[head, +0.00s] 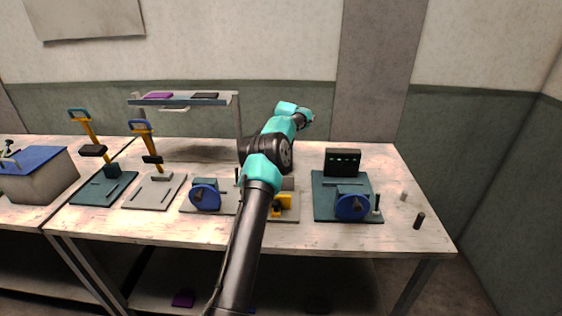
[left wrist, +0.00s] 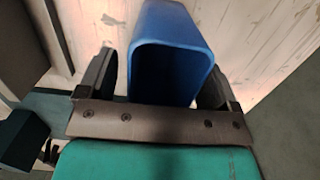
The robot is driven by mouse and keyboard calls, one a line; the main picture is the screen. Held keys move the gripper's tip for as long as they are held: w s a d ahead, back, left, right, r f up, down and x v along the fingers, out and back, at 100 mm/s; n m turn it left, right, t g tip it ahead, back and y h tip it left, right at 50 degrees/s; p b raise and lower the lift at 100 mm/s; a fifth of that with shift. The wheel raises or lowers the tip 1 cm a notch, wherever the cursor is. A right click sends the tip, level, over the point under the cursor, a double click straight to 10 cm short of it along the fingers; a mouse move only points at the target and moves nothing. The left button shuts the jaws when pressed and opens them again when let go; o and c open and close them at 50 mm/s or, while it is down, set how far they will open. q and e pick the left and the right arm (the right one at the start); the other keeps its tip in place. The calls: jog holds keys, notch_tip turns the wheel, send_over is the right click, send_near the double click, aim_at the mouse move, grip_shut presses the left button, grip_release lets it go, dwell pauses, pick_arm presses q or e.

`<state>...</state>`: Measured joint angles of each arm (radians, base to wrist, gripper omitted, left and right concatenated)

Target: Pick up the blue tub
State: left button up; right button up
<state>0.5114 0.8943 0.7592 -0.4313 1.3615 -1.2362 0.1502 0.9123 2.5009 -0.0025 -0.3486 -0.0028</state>
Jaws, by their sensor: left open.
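The blue tub (left wrist: 178,25) shows in the left wrist view, with its rounded rim facing my wrist camera and a dark inside. My left gripper (left wrist: 158,70) is open, with one dark finger on each side of the tub. I cannot tell whether either finger touches it. In the head view one arm of mine reaches over the table, its far end above the back edge. The gripper's fingers and the tub are hidden there. My right gripper is not in view.
On the table (head: 300,236) stand two lever presses with yellow arms (head: 91,128) (head: 147,150), and stations with blue wheels (head: 205,197) (head: 352,206). A raised shelf (head: 182,100) is at the back. A grey box with a blue top (head: 35,158) is at left. Small cylinders (head: 419,220) lie at right.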

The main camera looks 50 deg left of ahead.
pick_arm(q)
jog(key=shift+f, duration=0.25)
dwell(0.4)
jog(key=shift+c, duration=0.3)
jog(key=c, duration=0.9)
jog(key=shift+r, duration=0.1)
jog(key=shift+c, duration=0.2)
